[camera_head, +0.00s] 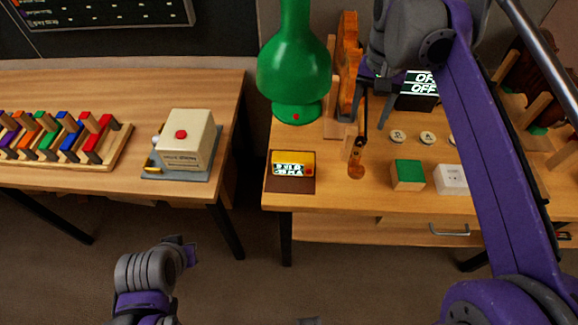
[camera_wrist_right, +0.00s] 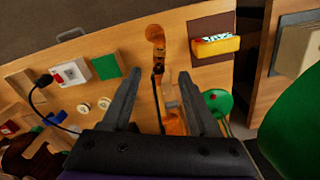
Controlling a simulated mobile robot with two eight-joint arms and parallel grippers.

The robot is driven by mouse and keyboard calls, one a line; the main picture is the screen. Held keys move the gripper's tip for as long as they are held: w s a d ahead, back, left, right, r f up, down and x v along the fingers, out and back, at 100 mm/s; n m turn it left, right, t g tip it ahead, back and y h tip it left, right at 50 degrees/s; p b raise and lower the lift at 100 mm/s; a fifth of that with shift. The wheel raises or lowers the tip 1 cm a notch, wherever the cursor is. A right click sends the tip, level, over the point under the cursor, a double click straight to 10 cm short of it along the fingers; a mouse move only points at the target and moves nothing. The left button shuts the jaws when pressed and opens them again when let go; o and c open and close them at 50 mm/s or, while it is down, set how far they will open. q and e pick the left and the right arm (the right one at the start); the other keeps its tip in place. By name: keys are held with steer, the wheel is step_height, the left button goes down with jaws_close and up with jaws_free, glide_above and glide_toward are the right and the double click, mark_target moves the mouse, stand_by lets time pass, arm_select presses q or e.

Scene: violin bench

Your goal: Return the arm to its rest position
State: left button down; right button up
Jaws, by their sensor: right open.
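My right gripper (camera_head: 372,92) is open above the bench, at the end of my raised purple arm. It is beside an orange-brown violin (camera_head: 347,65), seen edge-on, whose dark neck and scroll (camera_head: 356,168) point to the bench's front. In the right wrist view the two fingers of the gripper (camera_wrist_right: 162,88) are spread apart. The violin's scroll (camera_wrist_right: 155,34) and neck show beyond and between them; I cannot tell whether either finger touches it. My left arm shows only as grey and purple links at the lower left, with no gripper fingers visible.
A green lamp-like object (camera_head: 294,75) stands left of the violin. A yellow meter (camera_head: 292,164), green block (camera_head: 407,174) and white box (camera_head: 450,179) sit along the front. A lit display (camera_head: 419,85) is behind. A second table (camera_head: 60,180) stands left, across a gap.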

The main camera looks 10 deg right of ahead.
stand_by(0.5)
steer(key=s+a+f+n+t, duration=0.3)
steer(key=s+f, duration=0.4)
steer(key=f, duration=0.3)
steer(key=s+a+f+n+t, duration=0.2)
steer(key=s+a+f+n, duration=0.1)
steer(key=s+f, duration=0.4)
step_height(320, 180, down, 3)
steer(key=shift+a+f+n+t, duration=0.2)
steer(key=shift+a+n+t, duration=0.1)
steer(key=shift+a+t, duration=0.1)
